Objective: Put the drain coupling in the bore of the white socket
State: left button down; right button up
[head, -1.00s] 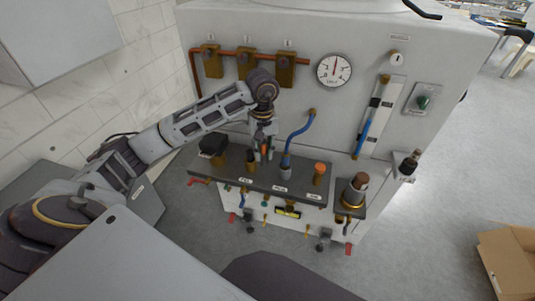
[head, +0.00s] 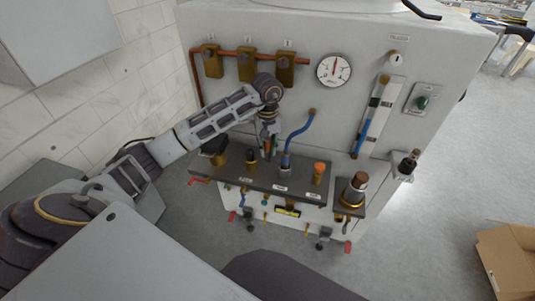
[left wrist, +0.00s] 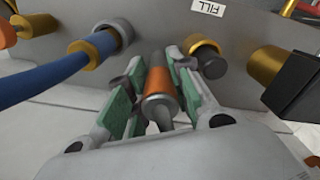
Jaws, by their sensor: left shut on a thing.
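My left gripper (head: 268,153) hangs over the dark ledge on the machine front, fingers down. In the left wrist view its green-padded fingers (left wrist: 157,72) are closed on an orange cylinder with a grey collar (left wrist: 159,90), apparently the drain coupling. Its far end is hidden, so I cannot tell whether it touches the ledge. A pale grey-white round socket (head: 285,174) on the ledge is just right of the gripper; it also shows in the left wrist view (left wrist: 122,30). A blue hose end with a brass collar (left wrist: 88,46) is at this socket. My right gripper is not in view.
The dark ledge (head: 230,176) carries a black-capped brass fitting (head: 250,160), an orange-capped one (head: 319,173) and a black block on brass (head: 215,150). A blue hose (head: 300,128) rises close to my gripper. A larger brass fitting (head: 354,190) stands right.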

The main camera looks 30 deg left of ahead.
aim_at(268, 154)
pick_arm(q)
jog(key=shift+f, duration=1.3)
jog(key=shift+w+f, duration=0.15)
jog(key=shift+f, duration=0.5)
